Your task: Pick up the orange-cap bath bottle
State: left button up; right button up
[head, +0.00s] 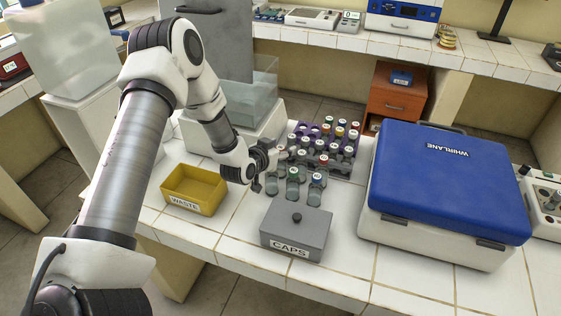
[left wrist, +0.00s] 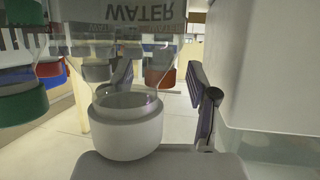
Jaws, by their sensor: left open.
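Several small clear bottles with coloured caps stand together in and before a purple rack (head: 311,129). A bottle with an orange-looking cap (head: 340,130) is near its back; I cannot tell whether it is the bath bottle. My left gripper (head: 262,182) is open at the left edge of the bottle group. In the left wrist view, a white-capped bottle (left wrist: 126,128) is large in front, marked WATER upside down. One finger (left wrist: 205,100) is right of it; another shows through its glass. An orange-red cap (left wrist: 158,78) is behind. My right gripper is out of sight.
A yellow WASTE bin (head: 195,188) is left of my gripper. A grey CAPS box (head: 296,230) stands in front of the bottles. A blue-lidded WHIRLANE case (head: 447,180) is at the right. A clear tank (head: 255,100) stands behind my arm.

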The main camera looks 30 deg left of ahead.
pick_arm(q)
jog(key=shift+w+f, duration=0.1)
jog(key=shift+s, duration=0.2)
grip_shut()
jog(key=shift+w, duration=0.1)
notch_tip(320, 180, up, 10)
jog(key=shift+r+b, duration=0.1)
jog(key=shift+b, duration=0.45)
notch_tip(320, 180, up, 6)
jog(key=p, duration=0.4)
jog(key=shift+p, duration=0.4)
